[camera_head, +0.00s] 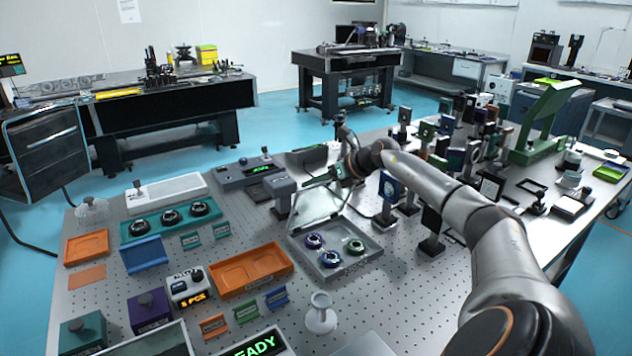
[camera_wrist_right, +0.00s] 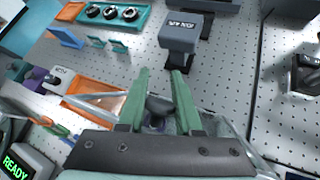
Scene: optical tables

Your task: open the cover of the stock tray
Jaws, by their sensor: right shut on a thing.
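The grey stock tray (camera_head: 345,274) sits on the perforated optical table right of centre in the head view, with round ringed optics inside. Its clear cover (camera_head: 313,208) stands raised at a steep tilt at the tray's back edge, so the tray's inside is uncovered. My right gripper (camera_head: 308,184) is at the top of the cover. In the right wrist view its green fingers (camera_wrist_right: 160,92) are closed around a dark knob (camera_wrist_right: 158,106), with the clear cover around and below them. My left gripper is not in view.
A grey post-mounted block (camera_head: 283,190) stands close left of the gripper. An orange tray (camera_head: 252,270) and a teal holder with dark rings (camera_head: 170,220) lie to the left. Several optical mounts (camera_head: 432,232) crowd the right.

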